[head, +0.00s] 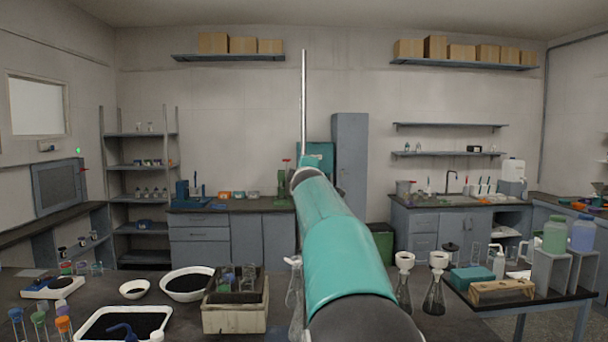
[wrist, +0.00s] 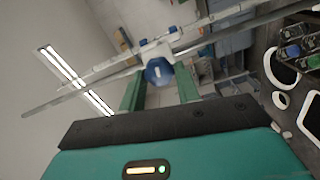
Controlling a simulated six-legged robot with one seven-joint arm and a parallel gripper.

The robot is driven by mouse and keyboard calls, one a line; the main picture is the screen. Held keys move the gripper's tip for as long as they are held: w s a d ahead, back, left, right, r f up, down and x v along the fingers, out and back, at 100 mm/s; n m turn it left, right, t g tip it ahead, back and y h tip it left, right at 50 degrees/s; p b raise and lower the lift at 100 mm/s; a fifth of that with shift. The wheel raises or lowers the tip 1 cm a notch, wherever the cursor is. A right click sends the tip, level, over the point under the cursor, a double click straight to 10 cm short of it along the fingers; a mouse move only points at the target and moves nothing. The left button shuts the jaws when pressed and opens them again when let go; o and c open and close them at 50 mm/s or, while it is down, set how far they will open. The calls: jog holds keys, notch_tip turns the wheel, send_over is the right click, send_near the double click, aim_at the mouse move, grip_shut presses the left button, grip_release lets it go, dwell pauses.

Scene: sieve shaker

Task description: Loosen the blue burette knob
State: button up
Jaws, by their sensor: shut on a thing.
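The blue burette knob (wrist: 158,72) shows in the wrist view, in the middle of a pale clamp or valve piece. The clear burette tube (wrist: 95,78) runs slantwise across that view behind it. My gripper (wrist: 160,80) has its two green fingers on either side of the knob and is shut on it. In the head view my teal arm covers the gripper and the knob. A thin upright metal rod (head: 303,95) rises above the arm there.
On the near bench, a grey box of glassware (head: 235,318), a white bowl (head: 188,284) and a white tray of dark grains (head: 124,325) stand left of my arm. Flasks with white funnels (head: 434,295) stand close on its right. A side table (head: 510,302) holds bottles.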

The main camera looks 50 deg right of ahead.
jog(key=shift+s+d+f+n, duration=0.1)
jog(key=shift+d+n, duration=0.05)
jog(key=shift+n, duration=0.75)
jog(key=o, duration=0.9)
jog(key=shift+d, duration=0.1)
jog(key=shift+o, duration=0.2)
jog(key=shift+a, duration=0.25)
